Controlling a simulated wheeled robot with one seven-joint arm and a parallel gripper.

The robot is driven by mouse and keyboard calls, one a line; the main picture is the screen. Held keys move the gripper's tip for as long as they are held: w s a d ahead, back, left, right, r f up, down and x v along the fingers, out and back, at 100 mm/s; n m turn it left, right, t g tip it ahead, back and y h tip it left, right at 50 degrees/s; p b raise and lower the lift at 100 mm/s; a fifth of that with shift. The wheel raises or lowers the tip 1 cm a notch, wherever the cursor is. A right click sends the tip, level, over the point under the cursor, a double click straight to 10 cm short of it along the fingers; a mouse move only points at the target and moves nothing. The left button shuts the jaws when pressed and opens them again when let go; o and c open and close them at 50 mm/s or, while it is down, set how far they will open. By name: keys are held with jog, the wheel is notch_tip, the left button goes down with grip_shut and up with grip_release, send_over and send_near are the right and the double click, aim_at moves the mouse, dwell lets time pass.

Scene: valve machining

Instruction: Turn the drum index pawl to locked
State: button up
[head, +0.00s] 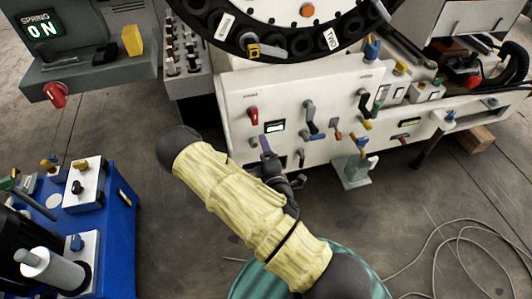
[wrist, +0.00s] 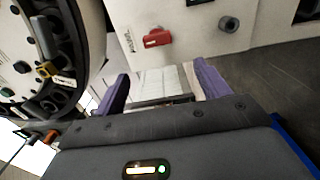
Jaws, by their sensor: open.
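The drum (head: 296,45) is a large dark ring with white tags at the top middle of the head view. It also shows at the left of the wrist view (wrist: 50,45). A yellow-and-black latch-like piece (head: 254,50) sits at its lower rim, also in the wrist view (wrist: 47,70). I cannot tell for certain that it is the pawl, or its setting. My gripper (head: 268,150) is low in front of the white panel, below and apart from the drum. In the wrist view its purple fingers (wrist: 160,88) are spread with nothing between them.
A red handle (head: 253,115) is on the white panel (head: 235,85) just above my gripper, with several grey levers to the right. A blue cart (head: 122,225) stands at left. A grey console (head: 90,70) reads "SPRING ON". Cable (head: 440,240) lies on the floor at right.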

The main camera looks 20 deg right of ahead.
jog(key=shift+s+r+p, duration=0.1)
jog(key=shift+s+p, duration=1)
jog(key=shift+p, duration=0.15)
jog(key=w+d+f+m+g+h, duration=0.1)
jog(key=d+m+g+h, duration=0.4)
jog(key=m, duration=0.5)
jog(key=s+a+r+m+g+y, duration=0.25)
jog(key=s+r+m+g, duration=0.2)
jog(key=s+r, duration=0.3)
jog(key=s+a+r+m+g+y, duration=0.2)
jog(key=s+r+m+g+y, duration=0.15)
jog(key=s+r+g, duration=0.35)
notch_tip(320, 180, up, 29)
jog(key=t+h+p, duration=0.1)
jog(key=p, duration=2.6)
jog(key=shift+w+f, duration=0.15)
jog(key=shift+w, duration=0.3)
